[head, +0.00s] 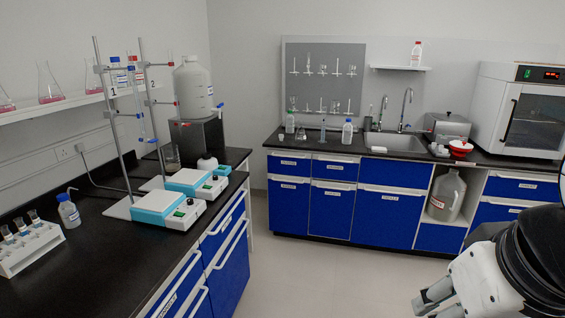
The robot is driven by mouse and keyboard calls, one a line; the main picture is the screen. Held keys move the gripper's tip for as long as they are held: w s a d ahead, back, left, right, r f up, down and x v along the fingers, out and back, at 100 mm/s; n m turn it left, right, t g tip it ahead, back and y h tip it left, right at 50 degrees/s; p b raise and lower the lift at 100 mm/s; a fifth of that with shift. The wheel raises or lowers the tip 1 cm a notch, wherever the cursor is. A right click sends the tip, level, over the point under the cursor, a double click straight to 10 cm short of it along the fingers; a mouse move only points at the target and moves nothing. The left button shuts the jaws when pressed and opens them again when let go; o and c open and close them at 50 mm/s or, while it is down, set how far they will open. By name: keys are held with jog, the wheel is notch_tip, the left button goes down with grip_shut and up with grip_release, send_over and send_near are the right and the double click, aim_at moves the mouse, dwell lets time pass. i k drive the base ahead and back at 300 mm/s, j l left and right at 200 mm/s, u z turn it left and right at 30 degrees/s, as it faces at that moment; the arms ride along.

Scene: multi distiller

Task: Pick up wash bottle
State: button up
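My gripper (436,302) is at the lower right of the head view, over the floor and far from the bottle. Its grey fingers are partly cut off by the bottom edge, so its opening is unclear. I see nothing held in the visible part.
A white vial rack (30,245) stands left of the bottle. Two blue-and-white stirrers (168,206) with stands and glassware are to its right. The bench edge has blue drawers (222,235). A back counter (250,145) crosses the room; the floor (300,275) between is clear.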

aim_at(290, 118)
jog(key=i, duration=3.05)
jog(key=i+j+z, duration=0.1)
jog(key=i, duration=1.45)
